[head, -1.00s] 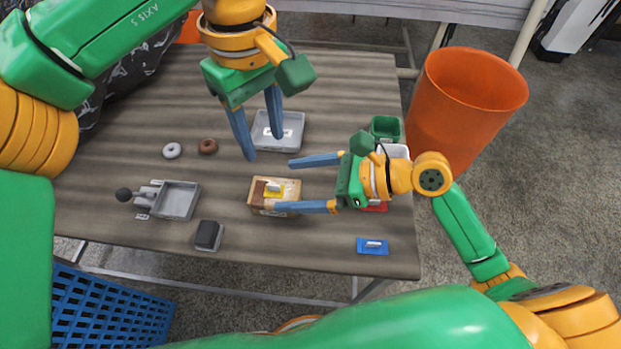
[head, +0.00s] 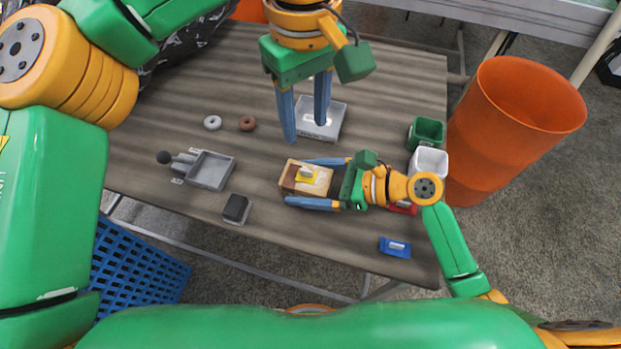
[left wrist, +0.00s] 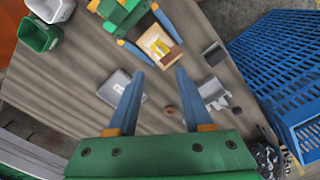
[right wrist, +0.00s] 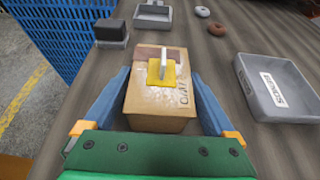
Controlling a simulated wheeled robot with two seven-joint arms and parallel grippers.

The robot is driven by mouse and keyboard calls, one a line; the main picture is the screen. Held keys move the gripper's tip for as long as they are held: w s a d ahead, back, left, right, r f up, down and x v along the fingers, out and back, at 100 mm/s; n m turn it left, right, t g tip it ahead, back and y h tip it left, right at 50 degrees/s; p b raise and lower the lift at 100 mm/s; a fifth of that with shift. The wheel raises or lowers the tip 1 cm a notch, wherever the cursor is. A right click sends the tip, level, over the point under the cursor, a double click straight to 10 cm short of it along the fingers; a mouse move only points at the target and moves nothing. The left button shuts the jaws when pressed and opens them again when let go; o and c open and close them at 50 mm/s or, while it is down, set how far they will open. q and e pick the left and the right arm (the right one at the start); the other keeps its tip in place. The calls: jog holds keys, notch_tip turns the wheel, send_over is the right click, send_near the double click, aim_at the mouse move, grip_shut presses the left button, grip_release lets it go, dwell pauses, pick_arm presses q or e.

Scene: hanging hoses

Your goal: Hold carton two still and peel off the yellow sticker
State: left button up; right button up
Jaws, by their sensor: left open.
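The carton (head: 291,178) is a small brown box on the table, with faint writing on its top in the right wrist view (right wrist: 155,108). A yellow sticker (right wrist: 162,75) with a raised pale tab lies on its top, also seen in the head view (head: 303,178).
A grey labelled tray (head: 333,118) lies behind the carton, near my left fingers. A smaller grey tray (head: 210,171), a dark block (head: 236,208) and two rings stand to the left. Green (head: 426,133) and white (head: 429,160) bins and a blue item (head: 395,247) are at right.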

aim_at(302, 169)
pick_arm(q)
jog(key=shift+c, duration=0.4)
pick_arm(e)
jog(key=c, duration=1)
pick_arm(q)
jog(key=shift+n, duration=0.3)
jog(key=shift+c, duration=0.4)
pick_arm(e)
jog(key=shift+o, duration=0.2)
pick_arm(q)
jog(key=f+n, duration=0.2)
jog(key=f, duration=0.2)
jog(key=f+n, duration=0.2)
jog(key=f, duration=0.2)
jog(key=f+n, duration=0.2)
jog(key=f, duration=0.2)
jog(key=shift+w+a+f+n, duration=0.15)
jog(key=shift+a+n, duration=0.2)
jog(key=shift+n, duration=0.05)
grip_shut()
